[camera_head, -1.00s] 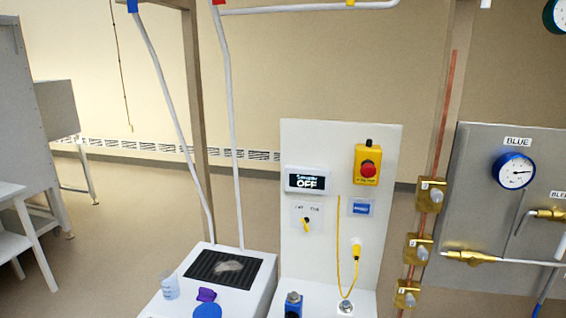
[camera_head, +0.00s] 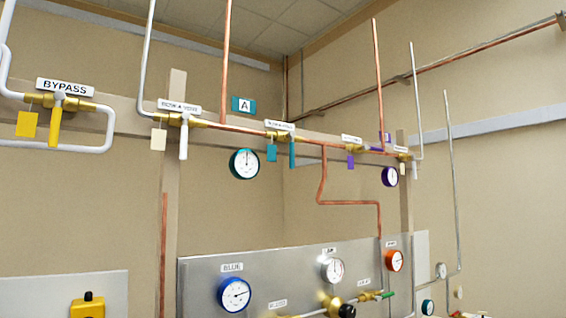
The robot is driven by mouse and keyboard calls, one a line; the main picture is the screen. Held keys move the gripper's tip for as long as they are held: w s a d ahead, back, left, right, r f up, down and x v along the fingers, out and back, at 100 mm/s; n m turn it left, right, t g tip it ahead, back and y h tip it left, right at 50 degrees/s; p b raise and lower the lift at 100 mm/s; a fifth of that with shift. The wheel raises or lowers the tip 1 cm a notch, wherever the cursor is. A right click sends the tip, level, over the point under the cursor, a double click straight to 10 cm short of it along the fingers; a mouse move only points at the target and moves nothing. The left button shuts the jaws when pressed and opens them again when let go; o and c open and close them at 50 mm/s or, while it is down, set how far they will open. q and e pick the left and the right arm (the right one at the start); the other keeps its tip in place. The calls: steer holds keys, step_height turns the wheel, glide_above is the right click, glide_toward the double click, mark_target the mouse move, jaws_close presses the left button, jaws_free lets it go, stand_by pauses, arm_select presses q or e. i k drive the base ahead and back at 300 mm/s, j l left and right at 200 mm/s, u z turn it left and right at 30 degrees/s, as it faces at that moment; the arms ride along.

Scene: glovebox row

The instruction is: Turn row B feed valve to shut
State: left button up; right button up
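On the overhead pipe run right of centre is a small brass valve (camera_head: 352,148) with a white label too small to read. A purple tag (camera_head: 350,161) hangs under it. A purple plate (camera_head: 385,138), its letter unreadable, is just to its right, with a purple-rimmed gauge (camera_head: 390,176) below. The purple markings differ from the teal ones of row A, but I cannot read that this is row B feed. Neither of my grippers is in view.
A teal "A" plate (camera_head: 244,105) marks a valve with a teal tag (camera_head: 271,153) and teal handle. A BYPASS valve (camera_head: 60,103) with a yellow handle is at left, a white-handled valve (camera_head: 183,121) beside it. Below stands a steel panel (camera_head: 205,290) with gauges.

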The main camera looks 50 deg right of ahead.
mark_target(366, 147)
steer(key=z, duration=1.45)
steer(key=i+l+z, duration=0.45)
steer(key=i, duration=0.4)
